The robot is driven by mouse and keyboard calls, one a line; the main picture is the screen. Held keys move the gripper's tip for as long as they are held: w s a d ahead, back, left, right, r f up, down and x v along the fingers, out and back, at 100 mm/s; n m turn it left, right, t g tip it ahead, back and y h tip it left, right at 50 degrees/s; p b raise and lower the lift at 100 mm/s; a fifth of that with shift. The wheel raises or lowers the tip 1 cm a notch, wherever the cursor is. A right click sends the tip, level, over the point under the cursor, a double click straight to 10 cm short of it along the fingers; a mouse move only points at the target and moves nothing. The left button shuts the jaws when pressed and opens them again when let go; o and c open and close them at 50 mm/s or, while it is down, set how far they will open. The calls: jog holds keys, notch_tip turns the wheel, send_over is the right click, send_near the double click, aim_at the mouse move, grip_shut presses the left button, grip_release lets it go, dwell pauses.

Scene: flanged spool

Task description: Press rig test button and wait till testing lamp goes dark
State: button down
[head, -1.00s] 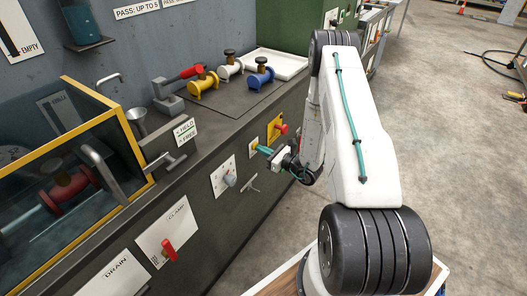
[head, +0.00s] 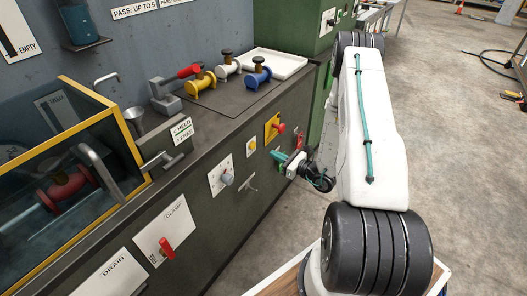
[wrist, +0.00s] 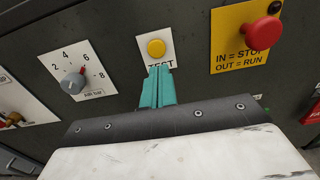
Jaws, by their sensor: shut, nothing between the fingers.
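The yellow round test button (wrist: 156,48) sits on a white plate marked TEST, straight ahead of my fingertips in the wrist view. In the head view the test button (head: 252,144) is on the front panel of the bench, uncovered. My gripper (wrist: 158,70) is shut and empty, its teal fingers together just below the button and overlapping the label in the picture. In the head view my gripper (head: 272,153) stands off the panel, apart from the button. I cannot make out a testing lamp in these views.
A red stop knob (wrist: 262,33) on a yellow plate is right of the button, a pressure dial (wrist: 73,82) left. A yellow-framed clear guard (head: 140,140) covers a red spool (head: 65,188). Yellow, white and blue spools stand on the bench top.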

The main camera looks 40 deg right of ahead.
jog(key=v, duration=0.5)
jog(key=shift+s+a, duration=0.1)
jog(key=shift+s, duration=0.15)
jog(key=shift+a+f, duration=0.1)
dwell(0.4)
